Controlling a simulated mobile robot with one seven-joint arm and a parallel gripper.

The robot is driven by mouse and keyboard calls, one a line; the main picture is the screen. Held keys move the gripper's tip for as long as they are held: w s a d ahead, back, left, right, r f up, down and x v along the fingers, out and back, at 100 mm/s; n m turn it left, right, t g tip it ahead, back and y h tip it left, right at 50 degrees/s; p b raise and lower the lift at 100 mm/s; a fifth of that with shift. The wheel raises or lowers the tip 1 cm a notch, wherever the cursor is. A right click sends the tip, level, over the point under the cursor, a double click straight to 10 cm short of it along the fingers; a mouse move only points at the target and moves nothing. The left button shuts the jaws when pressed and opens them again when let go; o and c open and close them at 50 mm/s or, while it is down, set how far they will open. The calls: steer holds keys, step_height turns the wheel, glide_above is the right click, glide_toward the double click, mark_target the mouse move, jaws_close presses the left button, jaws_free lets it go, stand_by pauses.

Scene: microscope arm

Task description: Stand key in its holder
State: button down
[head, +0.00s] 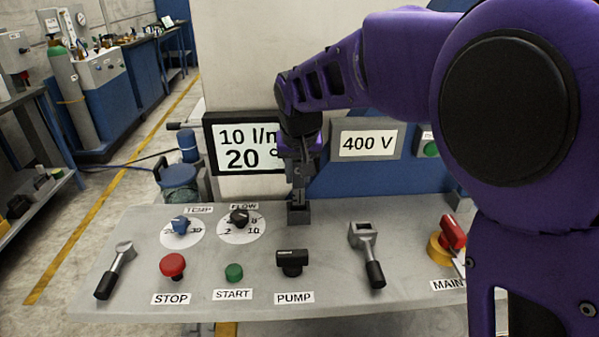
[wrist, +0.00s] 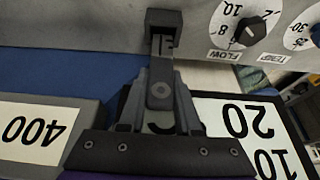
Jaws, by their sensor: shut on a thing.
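My gripper (head: 299,186) points down over the back edge of the sloped panel, and its fingers also show in the wrist view (wrist: 160,100). It is shut on a grey key (wrist: 161,88) with a ring mark on its head and a notched shaft. The key is about upright, its shaft toward the small dark grey holder (head: 299,215). The holder also shows at the top of the wrist view (wrist: 164,18). The key's lower end meets or overlaps the holder; I cannot tell how deep it sits in it.
The panel (head: 205,295) carries the FLOW knob (head: 240,216) left of the holder, a black PUMP switch (head: 292,262) in front and a lever (head: 367,255) to the right. Displays reading 10 l/m (head: 232,141) and 400 V (head: 367,142) stand behind, close to my gripper.

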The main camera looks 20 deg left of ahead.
mark_target(298, 186)
steer(key=shift+f+b, duration=1.1)
steer(key=shift+f, duration=1.05)
steer(key=c, duration=0.5)
jaws_free()
steer(key=p+v, duration=0.2)
steer(key=v, duration=1.5)
steer(key=shift+r+p, duration=0.25)
steer(key=shift+p, duration=0.15)
